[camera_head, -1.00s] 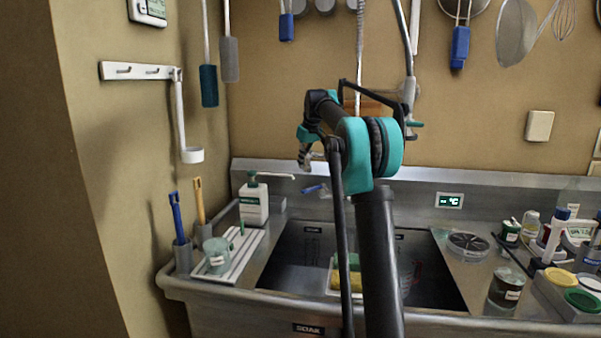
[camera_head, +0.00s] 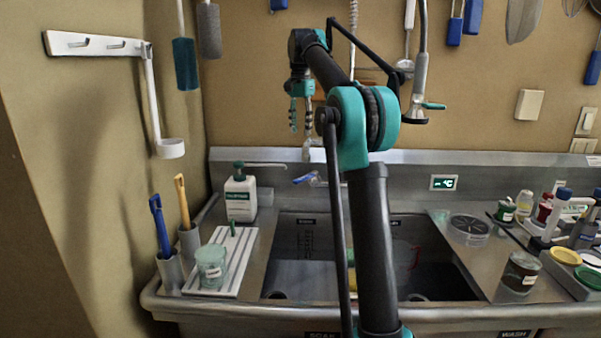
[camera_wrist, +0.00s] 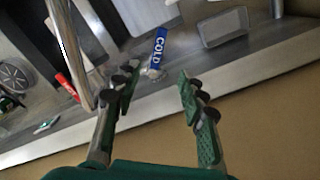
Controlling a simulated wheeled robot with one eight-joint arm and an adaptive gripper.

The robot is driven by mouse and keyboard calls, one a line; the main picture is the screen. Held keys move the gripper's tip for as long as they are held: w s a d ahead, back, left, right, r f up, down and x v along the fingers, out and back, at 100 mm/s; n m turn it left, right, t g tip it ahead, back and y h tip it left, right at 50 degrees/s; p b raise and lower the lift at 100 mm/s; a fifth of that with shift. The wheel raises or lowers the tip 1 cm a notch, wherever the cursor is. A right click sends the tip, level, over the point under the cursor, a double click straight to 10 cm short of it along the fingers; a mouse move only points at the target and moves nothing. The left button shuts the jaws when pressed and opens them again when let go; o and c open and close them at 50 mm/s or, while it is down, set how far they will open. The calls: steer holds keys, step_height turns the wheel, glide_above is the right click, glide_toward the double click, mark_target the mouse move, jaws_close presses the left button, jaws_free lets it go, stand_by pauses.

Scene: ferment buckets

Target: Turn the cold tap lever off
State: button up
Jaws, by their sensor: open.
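The cold tap lever is blue, and its white word COLD is readable in the wrist view (camera_wrist: 159,48). In the head view the lever (camera_head: 306,177) sticks out to the left at the back of the sink. My gripper (camera_head: 301,118) hangs fingers down above the lever, apart from it, open and empty. In the wrist view my gripper's (camera_wrist: 158,84) two fingers stand spread, and the lever shows beyond them, near the left finger's tip. My arm hides the middle of the tap in the head view.
A red lever (camera_wrist: 67,85) and a metal pipe (camera_wrist: 80,50) lie left in the wrist view. A soap bottle (camera_head: 241,197) stands left of the sink (camera_head: 300,245). A spray head (camera_head: 418,95) hangs right of my arm. Jars crowd the right counter.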

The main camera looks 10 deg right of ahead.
mark_target(301, 179)
step_height(301, 179, down, 17)
steer(key=shift+f, duration=0.2)
stand_by(0.4)
steer(key=shift+c, duration=0.2)
jaws_close()
